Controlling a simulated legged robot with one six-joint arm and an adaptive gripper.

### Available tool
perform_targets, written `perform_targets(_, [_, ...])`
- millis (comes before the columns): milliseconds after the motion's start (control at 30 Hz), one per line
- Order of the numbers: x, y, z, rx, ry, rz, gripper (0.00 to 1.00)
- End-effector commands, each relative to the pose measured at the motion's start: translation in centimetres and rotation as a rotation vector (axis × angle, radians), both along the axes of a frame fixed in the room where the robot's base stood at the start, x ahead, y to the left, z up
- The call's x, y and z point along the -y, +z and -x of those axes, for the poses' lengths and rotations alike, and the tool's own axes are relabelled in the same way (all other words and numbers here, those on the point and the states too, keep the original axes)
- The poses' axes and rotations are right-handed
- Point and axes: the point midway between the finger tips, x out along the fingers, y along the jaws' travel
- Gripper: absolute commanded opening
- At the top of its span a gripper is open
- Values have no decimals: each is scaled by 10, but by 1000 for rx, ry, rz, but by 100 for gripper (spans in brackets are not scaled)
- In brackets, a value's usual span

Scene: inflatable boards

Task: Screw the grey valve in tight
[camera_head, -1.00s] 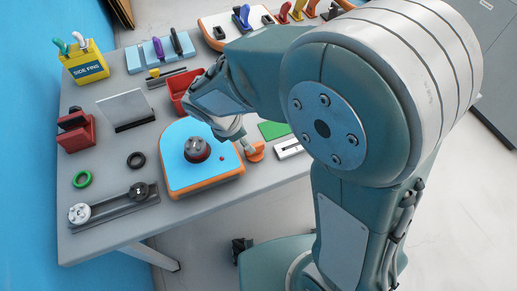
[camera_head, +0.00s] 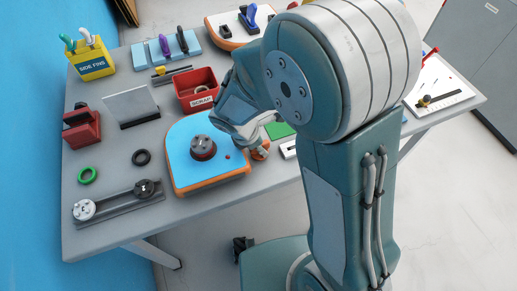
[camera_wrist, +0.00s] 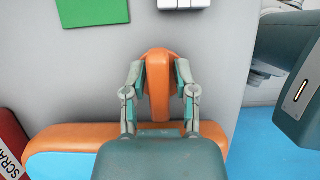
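A dark grey round valve (camera_head: 203,147) with a reddish rim low on it sits upright in the blue top of an orange-edged board (camera_head: 180,165). I cannot tell how deep it sits. My gripper (camera_wrist: 160,78) is just right of the board, apart from the valve. In the wrist view its two fingers press against both sides of an upright orange piece (camera_wrist: 160,100), close beside the board's orange edge. The piece also shows in the head view (camera_head: 262,152), partly hidden by my gripper.
A rack (camera_head: 118,202) at the table's front left holds a light grey disc (camera_head: 84,209) and a dark one (camera_head: 145,188). Black (camera_head: 141,157) and green (camera_head: 87,175) rings lie left of the board. A red scrap bin (camera_head: 195,88) stands behind it. A green sheet (camera_wrist: 92,10) lies nearby.

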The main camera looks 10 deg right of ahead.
Motion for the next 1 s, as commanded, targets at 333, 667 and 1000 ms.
perform_targets(333, [2, -2, 2, -6, -1, 1, 0])
perform_targets(667, [1, 19, 0, 0, -3, -1, 0])
perform_targets(1000, [-5, 77, 39, 2, 1, -4, 0])
